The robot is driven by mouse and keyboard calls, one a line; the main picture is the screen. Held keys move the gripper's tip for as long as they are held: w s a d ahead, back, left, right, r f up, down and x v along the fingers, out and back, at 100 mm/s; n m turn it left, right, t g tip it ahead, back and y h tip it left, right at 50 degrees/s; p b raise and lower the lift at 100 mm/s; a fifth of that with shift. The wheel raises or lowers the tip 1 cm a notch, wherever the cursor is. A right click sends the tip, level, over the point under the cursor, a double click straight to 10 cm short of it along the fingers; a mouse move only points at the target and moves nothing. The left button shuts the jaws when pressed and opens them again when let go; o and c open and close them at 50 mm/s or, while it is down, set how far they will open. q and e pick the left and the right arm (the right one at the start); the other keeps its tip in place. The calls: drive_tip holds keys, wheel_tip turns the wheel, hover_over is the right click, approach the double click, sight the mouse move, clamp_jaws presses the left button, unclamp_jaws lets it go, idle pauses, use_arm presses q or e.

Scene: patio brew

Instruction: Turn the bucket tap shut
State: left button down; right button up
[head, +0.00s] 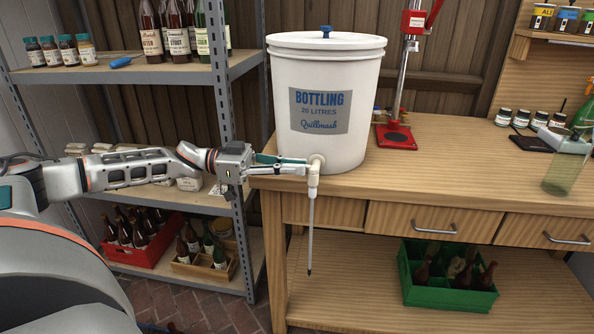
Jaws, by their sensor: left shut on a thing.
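A thin tube hangs from the tap, past the bench edge, ending in a dark tip. My left gripper (303,167) comes in from the left and is shut at the tap, with its fingertips beside the tap body. The fingers hide the handle, so I cannot tell which way it is turned. My right gripper is out of view.
A metal shelf (186,73) with bottles stands left, close behind my left arm. A pale-headed green container (566,172) stands at the right. The bench top (440,170) between is clear. A green crate (447,295) sits below.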

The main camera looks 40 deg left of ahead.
use_arm(q)
drive_tip(key=shift+d+f, duration=0.1)
drive_tip(key=c, duration=2.2)
unclamp_jaws()
drive_tip(key=shift+o, duration=0.2)
drive_tip(key=v, duration=1.2)
